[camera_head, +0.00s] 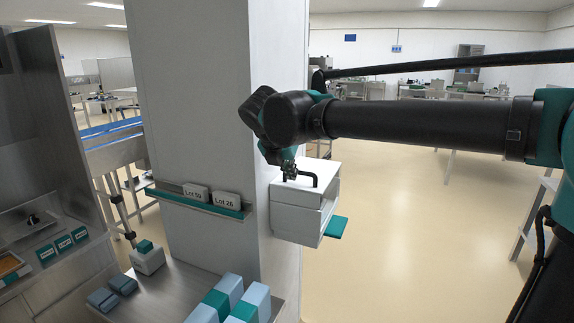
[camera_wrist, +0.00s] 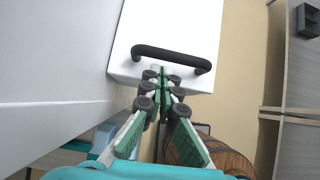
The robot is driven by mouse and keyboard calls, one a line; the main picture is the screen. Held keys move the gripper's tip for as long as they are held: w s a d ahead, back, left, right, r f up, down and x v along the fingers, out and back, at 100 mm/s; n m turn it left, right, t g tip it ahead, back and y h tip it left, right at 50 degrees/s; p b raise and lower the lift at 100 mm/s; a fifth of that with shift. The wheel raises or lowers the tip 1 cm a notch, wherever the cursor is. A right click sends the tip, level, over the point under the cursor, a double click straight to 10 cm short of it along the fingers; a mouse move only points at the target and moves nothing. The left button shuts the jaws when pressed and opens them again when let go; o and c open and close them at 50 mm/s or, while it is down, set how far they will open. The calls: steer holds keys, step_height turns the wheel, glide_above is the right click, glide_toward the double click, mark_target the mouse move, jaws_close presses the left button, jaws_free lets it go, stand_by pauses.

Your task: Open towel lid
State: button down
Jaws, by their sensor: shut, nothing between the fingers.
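A white towel dispenser (camera_head: 297,223) is fixed to the side of the pale column. Its white lid (camera_wrist: 180,22) bears a black bar handle (camera_head: 316,181), which also shows in the wrist view (camera_wrist: 172,58). The lid looks closed. My gripper (camera_head: 289,172) is at the handle; in the wrist view its fingertips (camera_wrist: 163,74) are together and empty, beside or just under the middle of the bar. I cannot tell whether they touch it. A teal towel (camera_head: 337,227) sticks out at the dispenser's lower right.
The column (camera_head: 195,100) stands left of the dispenser. A teal-edged shelf (camera_head: 178,200) on it holds two lot signs. Below is a steel table (camera_head: 165,300) with blue and teal packs. A brown round container (camera_wrist: 215,155) stands below in the wrist view.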

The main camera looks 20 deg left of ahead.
steer(key=shift+x, duration=0.95)
